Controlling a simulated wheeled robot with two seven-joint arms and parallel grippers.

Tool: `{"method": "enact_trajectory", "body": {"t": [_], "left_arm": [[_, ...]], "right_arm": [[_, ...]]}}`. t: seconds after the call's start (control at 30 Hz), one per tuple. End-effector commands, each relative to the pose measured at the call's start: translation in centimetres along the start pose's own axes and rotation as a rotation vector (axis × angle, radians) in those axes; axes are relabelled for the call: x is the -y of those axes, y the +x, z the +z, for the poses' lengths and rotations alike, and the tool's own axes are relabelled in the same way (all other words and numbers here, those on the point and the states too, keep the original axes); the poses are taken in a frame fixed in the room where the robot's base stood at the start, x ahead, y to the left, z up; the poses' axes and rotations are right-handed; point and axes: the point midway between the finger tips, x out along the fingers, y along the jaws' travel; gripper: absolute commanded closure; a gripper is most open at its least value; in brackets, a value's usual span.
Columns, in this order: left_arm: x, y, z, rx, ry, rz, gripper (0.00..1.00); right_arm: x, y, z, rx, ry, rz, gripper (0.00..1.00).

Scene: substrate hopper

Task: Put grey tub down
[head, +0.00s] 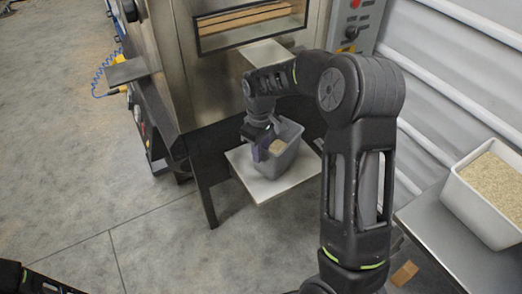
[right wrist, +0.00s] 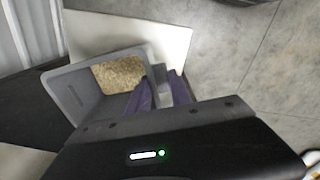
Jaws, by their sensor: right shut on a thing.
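The grey tub (head: 287,151) is at the white shelf (head: 264,191) low on the front of the steel machine, over its surface. I cannot tell whether its base touches the shelf. A patch of tan grain shows inside the tub. My right gripper (head: 262,148) is shut on the tub's near left wall. In the right wrist view the purple-tipped fingers (right wrist: 159,92) clasp the rim of the tub (right wrist: 72,96), with grain in its far end. My left gripper is not in view; only a bit of my left arm shows at bottom left.
The steel machine (head: 172,60) with a window stands behind the shelf. A white bin of grain (head: 492,188) stands on a metal table (head: 446,240) at right. A small upper ledge (head: 268,53) juts above the tub. The concrete floor at left is clear.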

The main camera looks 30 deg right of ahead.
Motion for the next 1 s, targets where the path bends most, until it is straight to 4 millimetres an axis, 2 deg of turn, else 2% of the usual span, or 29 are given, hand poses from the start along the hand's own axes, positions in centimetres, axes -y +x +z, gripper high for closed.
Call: {"method": "enact_trajectory", "body": {"t": [0.03, 0.27, 0.53, 0.67, 0.77, 1.0], "left_arm": [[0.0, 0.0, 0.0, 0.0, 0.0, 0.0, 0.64], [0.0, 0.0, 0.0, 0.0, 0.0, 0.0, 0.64], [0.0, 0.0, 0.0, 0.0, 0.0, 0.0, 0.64], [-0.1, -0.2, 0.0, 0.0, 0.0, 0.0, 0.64], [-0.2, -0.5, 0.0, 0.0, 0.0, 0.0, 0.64], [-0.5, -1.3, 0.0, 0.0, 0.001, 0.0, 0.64]], "right_arm": [[0.0, 0.1, 0.0, 0.001, 0.0, 0.0, 0.72], [0.0, 0.1, 0.0, 0.001, 0.0, 0.0, 0.54], [0.0, 0.0, 0.0, 0.0, 0.0, 0.0, 0.53], [0.0, -0.7, 0.0, -0.001, 0.0, 0.001, 0.53], [0.0, -1.9, 0.0, -0.001, 0.0, 0.001, 0.53], [0.0, -6.7, -0.1, -0.003, 0.0, 0.002, 0.53]]}}
